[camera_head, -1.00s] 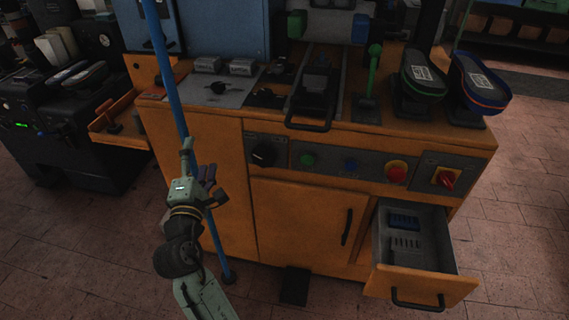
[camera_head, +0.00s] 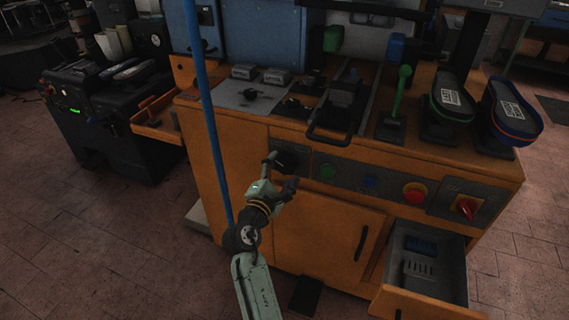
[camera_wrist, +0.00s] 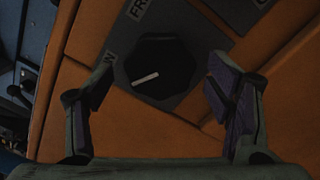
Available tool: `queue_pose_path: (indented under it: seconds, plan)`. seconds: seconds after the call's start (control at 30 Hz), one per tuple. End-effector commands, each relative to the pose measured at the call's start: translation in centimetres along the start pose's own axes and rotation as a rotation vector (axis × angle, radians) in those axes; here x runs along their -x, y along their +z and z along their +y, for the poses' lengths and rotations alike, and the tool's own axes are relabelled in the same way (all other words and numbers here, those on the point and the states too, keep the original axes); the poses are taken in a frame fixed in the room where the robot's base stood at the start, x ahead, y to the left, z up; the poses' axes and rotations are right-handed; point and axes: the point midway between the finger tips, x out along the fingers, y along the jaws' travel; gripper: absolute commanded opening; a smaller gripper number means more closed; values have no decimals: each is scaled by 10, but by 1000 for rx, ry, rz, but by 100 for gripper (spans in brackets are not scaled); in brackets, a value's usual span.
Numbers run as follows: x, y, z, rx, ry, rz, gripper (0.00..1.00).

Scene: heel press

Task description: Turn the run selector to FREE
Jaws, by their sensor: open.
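The run selector is a black knob (camera_head: 288,158) on a dark plate at the left of the orange machine's front panel. In the wrist view the knob (camera_wrist: 165,66) shows a white pointer line aimed left and slightly down. A label starting "FR" (camera_wrist: 138,8) is above it, cut off by the frame; another label, ending in what looks like "W" (camera_wrist: 109,58), is at its upper left, partly behind a finger. My gripper (camera_head: 281,173) is open and empty in front of the knob. In the wrist view its fingers appear on either side, apart from the knob.
Right of the selector are a green button (camera_head: 327,172), a blue button (camera_head: 370,182), a red button (camera_head: 414,193) and a red rotary switch (camera_head: 466,207). An open drawer (camera_head: 452,268) juts out at lower right. A blue pole (camera_head: 207,120) stands left of my gripper.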

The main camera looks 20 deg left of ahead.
Motion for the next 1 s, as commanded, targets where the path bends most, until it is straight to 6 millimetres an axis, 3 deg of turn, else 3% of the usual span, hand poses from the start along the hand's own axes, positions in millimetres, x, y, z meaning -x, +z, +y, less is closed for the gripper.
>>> queue_pose_path:
  seconds: [0.2, 0.5, 1.0]
  plan:
    - [-19, 0, 1, 1, 1, 0, 74]
    - [-21, 0, 0, 0, 1, 1, 74]
    - [-21, 0, 0, 0, 1, 1, 40]
